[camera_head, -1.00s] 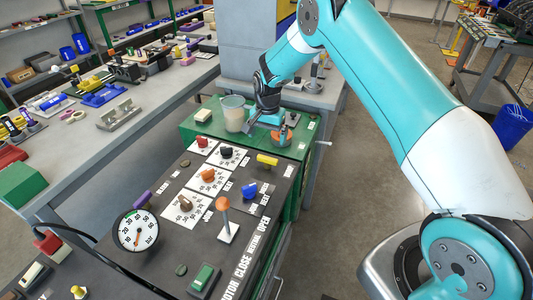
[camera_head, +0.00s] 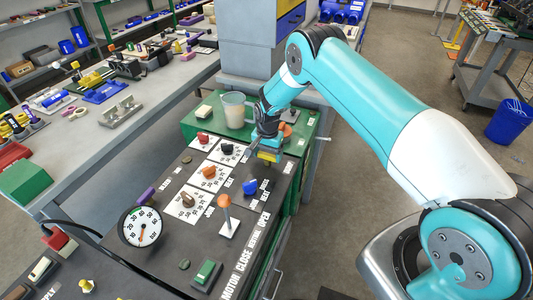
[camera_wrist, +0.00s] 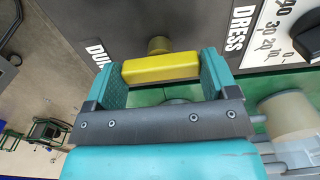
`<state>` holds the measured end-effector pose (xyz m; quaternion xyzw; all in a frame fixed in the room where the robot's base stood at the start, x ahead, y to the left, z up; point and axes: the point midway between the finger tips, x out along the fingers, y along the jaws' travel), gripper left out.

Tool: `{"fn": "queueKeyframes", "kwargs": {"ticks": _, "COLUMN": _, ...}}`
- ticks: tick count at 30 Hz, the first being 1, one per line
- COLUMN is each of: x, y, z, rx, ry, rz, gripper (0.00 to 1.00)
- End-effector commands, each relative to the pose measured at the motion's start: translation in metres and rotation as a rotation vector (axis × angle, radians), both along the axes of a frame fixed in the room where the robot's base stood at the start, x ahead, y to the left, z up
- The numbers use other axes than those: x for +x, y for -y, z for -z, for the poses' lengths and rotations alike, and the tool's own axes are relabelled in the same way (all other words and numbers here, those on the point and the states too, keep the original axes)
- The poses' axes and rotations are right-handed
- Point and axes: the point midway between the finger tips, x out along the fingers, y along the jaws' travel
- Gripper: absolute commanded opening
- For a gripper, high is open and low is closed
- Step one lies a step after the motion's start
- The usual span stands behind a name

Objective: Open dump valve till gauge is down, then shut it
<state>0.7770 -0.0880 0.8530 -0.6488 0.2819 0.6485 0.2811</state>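The yellow dump valve handle (camera_head: 268,157) is on the black panel, partly covered by my gripper in the head view. In the wrist view, the yellow handle (camera_wrist: 161,69) lies crosswise between my two teal fingers. Its short stem and part of the "DUMP" label show above it. My gripper (camera_wrist: 163,76) is open, with a finger beside each end of the handle; whether they touch it I cannot tell. The round white gauge (camera_head: 143,227) stands at the panel's left. Its orange needle points roughly downward; the exact reading is too small to tell.
An orange-topped lever (camera_head: 226,212) stands upright near the panel's middle. A blue knob (camera_head: 250,187) sits close to the dump handle, and an orange knob (camera_head: 209,172) lies further left. A translucent jug (camera_head: 234,110) stands on the green surface behind.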

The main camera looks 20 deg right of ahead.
Motion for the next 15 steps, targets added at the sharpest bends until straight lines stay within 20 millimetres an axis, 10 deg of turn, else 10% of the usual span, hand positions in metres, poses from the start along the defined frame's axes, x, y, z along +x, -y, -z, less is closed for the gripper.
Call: {"fn": "queueKeyframes", "kwargs": {"ticks": 15, "x": 0.0004, "y": -0.0003, "z": -0.0004, "rx": 0.001, "ry": 0.001, "rz": -0.092, "gripper": 0.56}}
